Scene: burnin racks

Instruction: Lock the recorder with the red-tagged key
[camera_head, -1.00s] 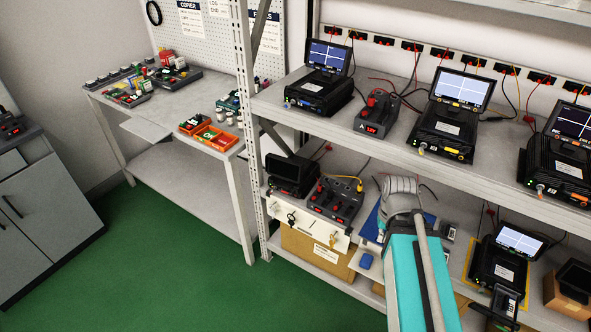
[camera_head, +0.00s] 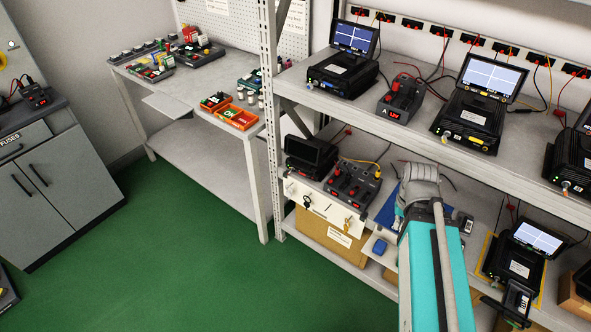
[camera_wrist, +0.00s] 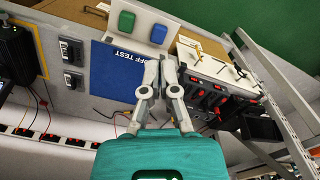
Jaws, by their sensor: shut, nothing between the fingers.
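My gripper (camera_wrist: 160,76) is shut and empty, above the lower shelf beside the blue mat (camera_wrist: 112,72) in the wrist view. In the head view my arm hides it. A white panel (camera_head: 326,208) on the lower shelf's front carries a dark-headed key-like piece (camera_head: 306,201) and a brass one (camera_head: 349,221). The panel (camera_wrist: 213,66) is right of my fingers in the wrist view, apart from them. I cannot make out a red tag. Black recorder-like units with screens stand above (camera_head: 342,72), (camera_head: 470,118) and on the lower shelf (camera_head: 518,262); I cannot tell which one is meant.
A black box with red knobs (camera_head: 352,187) and a dark screened unit (camera_head: 311,157) stand behind the panel. A rack post (camera_head: 270,120) rises to their left. Green floor is clear at the left.

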